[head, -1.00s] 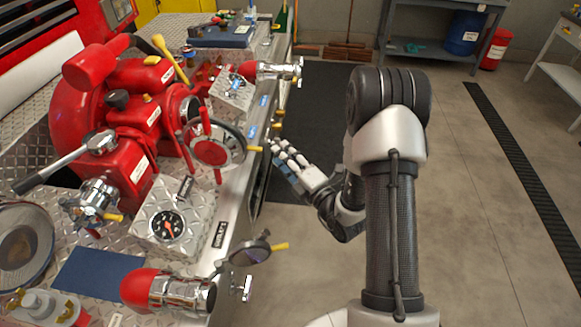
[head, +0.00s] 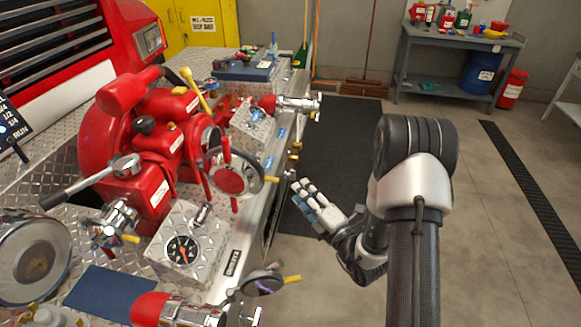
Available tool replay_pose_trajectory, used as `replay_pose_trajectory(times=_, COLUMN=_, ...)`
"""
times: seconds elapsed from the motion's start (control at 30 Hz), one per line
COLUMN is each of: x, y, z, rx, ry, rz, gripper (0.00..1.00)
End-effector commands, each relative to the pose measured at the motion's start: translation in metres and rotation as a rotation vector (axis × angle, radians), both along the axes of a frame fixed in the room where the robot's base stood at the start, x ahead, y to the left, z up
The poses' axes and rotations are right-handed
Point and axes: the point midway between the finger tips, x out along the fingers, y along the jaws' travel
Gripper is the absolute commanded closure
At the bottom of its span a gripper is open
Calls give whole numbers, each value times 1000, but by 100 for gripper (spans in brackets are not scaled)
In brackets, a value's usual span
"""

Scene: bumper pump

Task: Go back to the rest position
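My gripper (head: 312,202) hangs at the end of my folded arm, just right of the pump deck's front edge and over the dark floor mat. Its pale fingers point up and left toward the deck and look spread, with nothing seen between them. It is apart from the red pump (head: 150,150) and its round valve wheel (head: 234,175). No separate object of the task shows.
The diamond-plate bumper deck (head: 225,228) fills the left, with a gauge box (head: 183,250), a yellow-handled lever (head: 195,88) and red-capped outlets (head: 165,310) jutting out. A grey workbench (head: 440,85) stands at the back right.

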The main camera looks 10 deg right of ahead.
Motion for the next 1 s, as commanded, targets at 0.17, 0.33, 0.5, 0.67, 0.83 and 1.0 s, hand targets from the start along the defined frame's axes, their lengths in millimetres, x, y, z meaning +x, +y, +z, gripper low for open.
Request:
replay_pose_trajectory(times=0.17, x=0, y=6, z=6, rx=-16, ry=-12, rz=22, gripper=67)
replay_pose_trajectory(times=0.33, x=-10, y=60, z=56, rx=-174, ry=-116, rz=228, gripper=67)
replay_pose_trajectory(times=0.5, x=-68, y=150, z=121, rx=-530, ry=-357, rz=606, gripper=67)
replay_pose_trajectory(times=0.67, x=-151, y=204, z=149, rx=-914, ry=-651, rz=947, gripper=67)
replay_pose_trajectory(times=0.83, x=-238, y=214, z=147, rx=-1348, ry=-1019, rz=1273, gripper=67)
replay_pose_trajectory(times=1.0, x=-297, y=182, z=133, rx=-1791, ry=-1425, rz=1573, gripper=67)
